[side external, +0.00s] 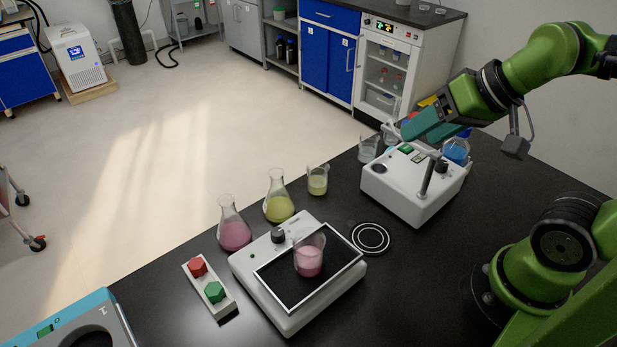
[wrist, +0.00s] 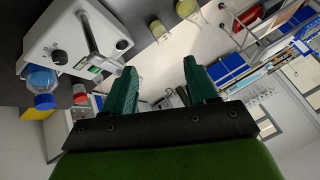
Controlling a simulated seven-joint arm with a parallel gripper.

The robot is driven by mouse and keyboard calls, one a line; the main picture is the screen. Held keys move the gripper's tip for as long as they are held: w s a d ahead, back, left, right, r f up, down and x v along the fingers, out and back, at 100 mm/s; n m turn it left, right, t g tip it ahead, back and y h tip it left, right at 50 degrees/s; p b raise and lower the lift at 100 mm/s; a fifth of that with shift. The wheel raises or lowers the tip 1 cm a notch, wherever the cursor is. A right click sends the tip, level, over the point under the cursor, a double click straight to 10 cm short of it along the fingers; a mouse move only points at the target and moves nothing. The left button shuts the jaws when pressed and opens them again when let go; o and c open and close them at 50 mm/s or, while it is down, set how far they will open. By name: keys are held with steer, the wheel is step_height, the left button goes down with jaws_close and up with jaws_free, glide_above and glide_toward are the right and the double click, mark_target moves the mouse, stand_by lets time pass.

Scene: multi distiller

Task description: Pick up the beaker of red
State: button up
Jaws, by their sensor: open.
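The beaker of red (side external: 309,262), a clear glass beaker with pinkish-red liquid, stands upright on the dark top plate of a white balance-like device (side external: 278,312) in the side view. I cannot make it out in the wrist view. My gripper (side external: 408,130) is well away from it, to the upper right, over the far part of the bench by a second white device. In the wrist view my gripper (wrist: 158,66) has its two green fingers apart with nothing held between them.
A pink flask (side external: 235,235), a yellow flask (side external: 278,208) and a yellow beaker (side external: 318,183) stand behind the balance. The second white device (side external: 405,192) has an upright post. A blue bottle (side external: 456,150) is behind it. A block with red and green buttons (side external: 209,290) lies left of the balance.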

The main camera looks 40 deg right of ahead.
steer(key=o, duration=0.4)
steer(key=n+g+h, duration=0.1)
steer(key=n+g, duration=0.3)
steer(key=g, duration=0.3)
glide_above(310, 238)
steer(key=f, duration=0.1)
steer(key=r+m+h, duration=0.1)
steer(key=m, duration=0.1)
step_height(310, 238, down, 11)
steer(key=shift+f, duration=0.1)
steer(key=shift+a+f, duration=0.15)
steer(key=shift+f, duration=1.15)
steer(key=shift+a+f, duration=0.1)
steer(key=shift+f, duration=1.15)
